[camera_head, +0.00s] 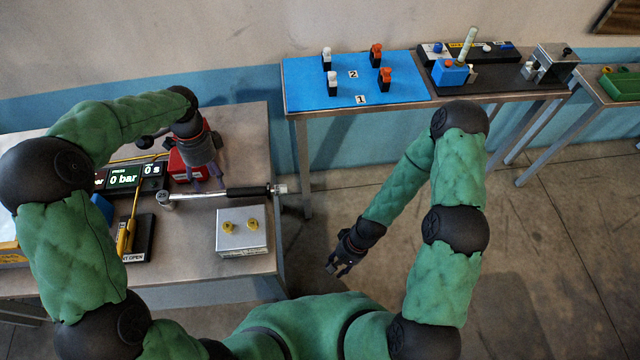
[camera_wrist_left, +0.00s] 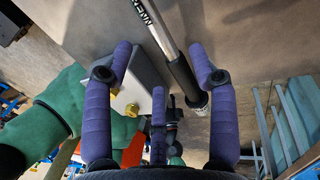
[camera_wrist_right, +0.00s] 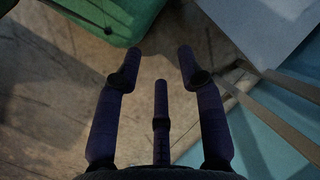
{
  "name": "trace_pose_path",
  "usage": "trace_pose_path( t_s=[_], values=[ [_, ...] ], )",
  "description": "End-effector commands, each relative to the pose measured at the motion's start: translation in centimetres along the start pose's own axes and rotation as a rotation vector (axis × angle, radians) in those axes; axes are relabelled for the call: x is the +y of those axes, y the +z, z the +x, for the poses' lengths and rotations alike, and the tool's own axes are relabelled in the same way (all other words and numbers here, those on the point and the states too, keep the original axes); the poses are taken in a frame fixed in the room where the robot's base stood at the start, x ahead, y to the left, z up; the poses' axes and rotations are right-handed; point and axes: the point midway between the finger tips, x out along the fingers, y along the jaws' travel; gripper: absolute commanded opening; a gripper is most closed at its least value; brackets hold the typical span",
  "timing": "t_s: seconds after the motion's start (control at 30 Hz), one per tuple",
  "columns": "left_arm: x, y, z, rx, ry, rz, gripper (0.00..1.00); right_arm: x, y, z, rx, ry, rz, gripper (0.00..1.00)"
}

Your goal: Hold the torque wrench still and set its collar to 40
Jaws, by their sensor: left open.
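The torque wrench (camera_head: 222,193) lies across the left table with its round head at left and its black grip (camera_head: 247,191) toward the table's right edge. A pale metal end, possibly the collar, shows at the right (camera_head: 279,188); its scale is too small to read. My left gripper (camera_head: 207,180) hangs just above the shaft, open. In the left wrist view the wrench (camera_wrist_left: 165,35) runs between and beyond its spread fingers, apart from them as far as I can tell. My right gripper (camera_head: 341,264) is open and empty over the floor, away from the wrench.
A grey block with two yellow knobs (camera_head: 242,243) sits in front of the wrench. A red box (camera_head: 180,168) and a "0 bar" display (camera_head: 123,178) stand behind it. A yellow-handled tool (camera_head: 126,237) is at left. A blue-mat table (camera_head: 310,92) stands at the back.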

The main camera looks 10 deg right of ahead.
Motion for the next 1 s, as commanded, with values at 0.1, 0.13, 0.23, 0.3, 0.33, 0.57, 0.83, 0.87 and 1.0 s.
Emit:
trace_pose_path(
  t_s=[0.1, 0.13, 0.23, 0.3, 0.33, 0.57, 0.83, 0.87, 1.0],
  values=[
    [0.0, 0.0, 0.0, 0.000, 0.000, 0.000, 0.59, -0.2, -0.4, 0.3, -0.103, -0.024, 0.109, 0.39],
    [0.0, 0.0, 0.0, 0.000, 0.000, 0.000, 0.59, -0.4, -0.4, 0.3, -0.131, -0.035, 0.135, 0.39],
    [0.0, 0.0, 0.0, 0.000, 0.000, 0.000, 0.59, -1.3, -0.7, 0.2, -0.218, -0.081, 0.222, 0.39],
    [0.0, 0.0, 0.0, 0.000, 0.000, 0.000, 0.59, -2.2, -0.9, -0.1, -0.279, -0.125, 0.277, 0.39],
    [0.0, 0.0, 0.0, 0.000, 0.000, 0.000, 0.59, -2.7, -1.1, -0.3, -0.305, -0.146, 0.300, 0.39],
    [0.0, 0.0, 0.0, 0.000, 0.000, 0.000, 0.59, -6.8, -3.5, -3.0, -0.484, -0.362, 0.449, 0.39],
    [0.0, 0.0, 0.0, 0.000, 0.000, 0.000, 0.59, -11.3, -8.2, -9.1, -0.652, -0.708, 0.536, 0.39],
    [0.0, 0.0, 0.0, 0.000, 0.000, 0.000, 0.59, -11.6, -8.8, -9.9, -0.666, -0.748, 0.539, 0.39],
    [0.0, 0.0, 0.0, 0.000, 0.000, 0.000, 0.59, -12.7, -11.0, -13.4, -0.716, -0.914, 0.534, 0.39]
  ],
)
